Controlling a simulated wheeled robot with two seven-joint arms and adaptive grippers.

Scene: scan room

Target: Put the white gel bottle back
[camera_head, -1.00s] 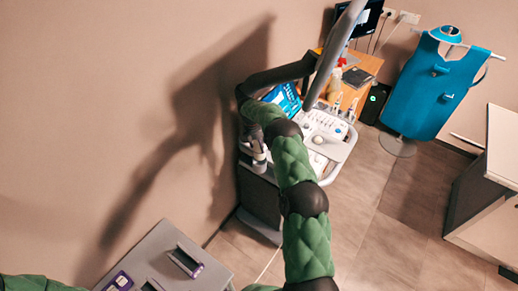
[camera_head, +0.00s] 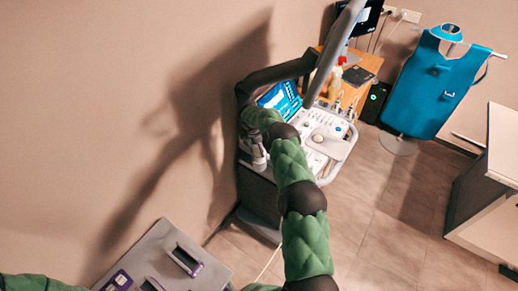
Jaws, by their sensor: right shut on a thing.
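My right arm reaches from the bottom of the head view to the left side of the ultrasound machine (camera_head: 328,135). My right gripper (camera_head: 258,160) points down there, close to the wall. It is shut on a small pale thing, which I take to be the white gel bottle; the fingers and my arm hide most of it, so its shape is not clear. The gripper is beside the control panel's left edge. My left arm shows only as a green sliver at the bottom left, and its gripper is out of view.
The machine's screen (camera_head: 281,99) is lit. A pale bottle with a red top (camera_head: 336,78) stands on the wooden desk (camera_head: 368,63) behind. A blue apron (camera_head: 430,95) hangs on a stand. A grey cart (camera_head: 150,255) is at lower left. Floor is open at right.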

